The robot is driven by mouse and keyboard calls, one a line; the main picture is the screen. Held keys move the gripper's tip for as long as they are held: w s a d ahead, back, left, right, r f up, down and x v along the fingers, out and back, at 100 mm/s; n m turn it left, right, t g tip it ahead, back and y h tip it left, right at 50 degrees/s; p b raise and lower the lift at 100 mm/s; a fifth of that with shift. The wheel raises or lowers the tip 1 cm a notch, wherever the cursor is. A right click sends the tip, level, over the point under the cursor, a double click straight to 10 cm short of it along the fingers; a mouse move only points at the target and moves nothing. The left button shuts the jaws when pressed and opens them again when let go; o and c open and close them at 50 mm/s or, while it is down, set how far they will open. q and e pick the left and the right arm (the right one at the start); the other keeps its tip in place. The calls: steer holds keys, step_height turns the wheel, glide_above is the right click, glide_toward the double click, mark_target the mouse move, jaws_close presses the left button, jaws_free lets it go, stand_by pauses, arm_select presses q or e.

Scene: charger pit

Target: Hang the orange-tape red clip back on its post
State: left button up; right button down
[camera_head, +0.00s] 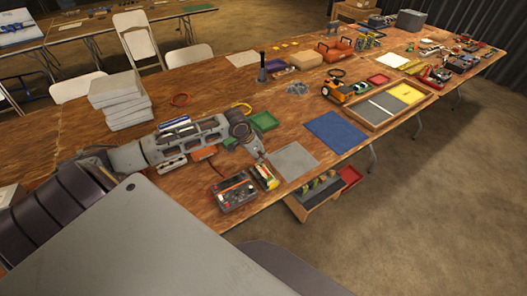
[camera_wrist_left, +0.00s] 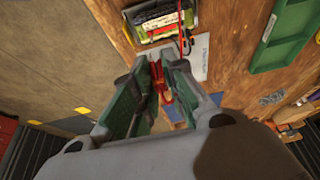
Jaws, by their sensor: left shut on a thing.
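My left gripper (camera_head: 262,158) reaches over the table beside a battery-like box with a yellow label (camera_head: 265,176). In the left wrist view my left gripper (camera_wrist_left: 164,62) is shut on a red clip (camera_wrist_left: 157,82), held between its green-padded fingers. Orange tape on the clip cannot be made out. The box also shows at the top of the left wrist view (camera_wrist_left: 152,22), beyond the fingertips. A red cable (camera_wrist_left: 187,28) runs at its right side. The clip's post cannot be made out. My right gripper is not in view.
A clear-lidded case (camera_head: 237,192) stands left of the box. A grey mat (camera_head: 293,160) and a blue mat (camera_head: 335,132) lie to the right. A green tray (camera_head: 264,121) is behind my gripper. The front table edge is close to the box.

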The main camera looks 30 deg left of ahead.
arm_select(q)
steer(key=s+a+p, duration=0.2)
steer(key=s+a, duration=0.3)
steer(key=s, duration=0.2)
steer(key=shift+a, duration=0.3)
stand_by(1.0)
steer(key=shift+s+a, duration=0.45)
steer(key=shift+s, duration=0.25)
steer(key=shift+s+a, duration=0.45)
steer(key=shift+s, duration=0.2)
steer(key=s+a+f, duration=0.1)
steer(key=s+a, duration=0.4)
steer(key=s, duration=0.1)
steer(key=shift+f, duration=0.4)
stand_by(1.1)
steer(key=shift+s, duration=0.15)
steer(key=shift+f, duration=0.35)
